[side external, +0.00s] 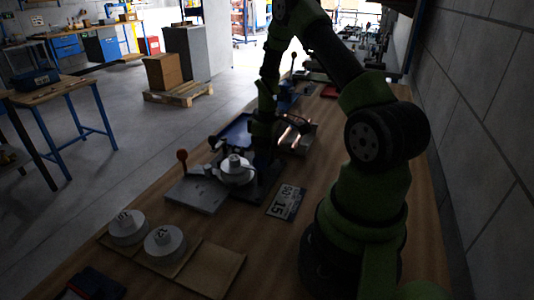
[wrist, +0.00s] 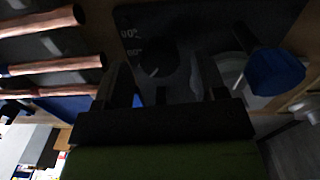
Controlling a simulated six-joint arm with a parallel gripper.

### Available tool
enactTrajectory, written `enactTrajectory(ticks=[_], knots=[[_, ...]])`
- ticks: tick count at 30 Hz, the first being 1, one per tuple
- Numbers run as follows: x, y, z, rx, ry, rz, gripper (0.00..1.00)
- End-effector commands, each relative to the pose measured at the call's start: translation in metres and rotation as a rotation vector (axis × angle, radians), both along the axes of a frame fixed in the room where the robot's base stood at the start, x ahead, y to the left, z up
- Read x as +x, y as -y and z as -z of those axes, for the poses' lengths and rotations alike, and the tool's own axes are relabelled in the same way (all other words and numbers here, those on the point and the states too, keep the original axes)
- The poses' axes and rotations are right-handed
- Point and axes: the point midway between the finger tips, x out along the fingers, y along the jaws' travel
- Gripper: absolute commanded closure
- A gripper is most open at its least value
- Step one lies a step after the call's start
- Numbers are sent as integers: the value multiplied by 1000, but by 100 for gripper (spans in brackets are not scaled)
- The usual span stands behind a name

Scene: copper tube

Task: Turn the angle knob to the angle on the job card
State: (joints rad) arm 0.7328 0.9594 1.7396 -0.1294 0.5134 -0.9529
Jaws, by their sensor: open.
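My gripper (wrist: 163,78) is open, with one finger on each side of a dark round angle knob (wrist: 152,62) in the wrist view. I cannot tell whether the fingers touch it. A pale pointer line shows on the knob, and pale angle marks (wrist: 131,34) are printed beside it on a dark panel (wrist: 190,20). In the side view my gripper (side external: 263,150) is low beside the bender, and the knob is hidden.
The bender's round die (side external: 237,170) and red-ball lever (side external: 182,155) stand left of my gripper. Copper tubes (side external: 297,132) lie behind; they also show in the wrist view (wrist: 50,68), with a blue part (wrist: 276,71) opposite. Two spare dies (side external: 165,242) sit at the front.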

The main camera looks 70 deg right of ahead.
Motion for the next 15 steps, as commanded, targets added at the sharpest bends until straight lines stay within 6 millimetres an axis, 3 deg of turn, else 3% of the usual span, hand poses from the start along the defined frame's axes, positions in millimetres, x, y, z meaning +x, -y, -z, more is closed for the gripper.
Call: enactTrajectory(ticks=[5,13,14,15], knots=[[0,0,15,1,0,1,36],[0,0,16,-1,1,1,36],[0,0,16,-1,1,1,38],[0,0,16,-1,1,1,47]])
